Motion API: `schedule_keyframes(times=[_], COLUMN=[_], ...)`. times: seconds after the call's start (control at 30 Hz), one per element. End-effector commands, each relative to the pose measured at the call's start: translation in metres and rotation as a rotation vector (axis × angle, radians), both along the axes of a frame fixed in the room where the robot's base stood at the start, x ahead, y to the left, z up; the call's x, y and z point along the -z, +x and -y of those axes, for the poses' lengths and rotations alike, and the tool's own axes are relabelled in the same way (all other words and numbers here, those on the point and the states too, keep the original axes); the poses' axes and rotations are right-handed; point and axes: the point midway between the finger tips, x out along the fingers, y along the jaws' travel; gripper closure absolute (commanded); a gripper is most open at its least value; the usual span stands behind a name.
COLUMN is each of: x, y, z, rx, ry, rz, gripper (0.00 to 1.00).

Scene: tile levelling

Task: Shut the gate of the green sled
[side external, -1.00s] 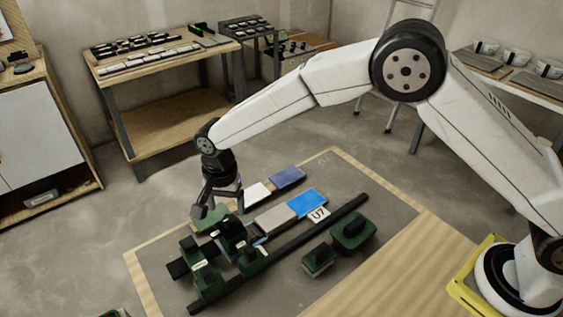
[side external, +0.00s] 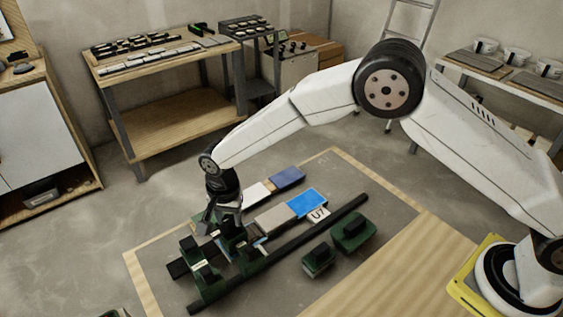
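The green sled (side external: 209,287) sits at the near left of the grey work area, by the left end of a long black rail (side external: 300,237). It has several dark green upright blocks with black tops and small pale labels. I cannot tell which part is its gate, or how far open it stands. My gripper (side external: 221,226) points down at the far side of the sled, low among its blocks. It hides part of the sled. Its fingertips overlap dark parts there, so contact and finger opening are unclear.
A grey tile (side external: 272,219) and a bright blue tile (side external: 308,202) lie right of the sled, with a white tile (side external: 256,194) and a dark blue tile (side external: 288,178) behind. Two green black-topped blocks (side external: 352,232) (side external: 318,259) stand right of the rail.

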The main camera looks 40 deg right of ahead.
Motion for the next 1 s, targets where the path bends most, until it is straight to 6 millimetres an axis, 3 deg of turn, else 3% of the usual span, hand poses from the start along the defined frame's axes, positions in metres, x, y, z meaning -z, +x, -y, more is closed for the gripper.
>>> schedule_keyframes(times=[0.57,1.0], x=[-0.0003,-0.0005], y=[0.0,0.0001], z=[0.0,-0.0001], rx=[-0.091,-0.432], ry=[0.0,-0.001], rz=[-0.001,-0.002], gripper=[1.0,1.0])
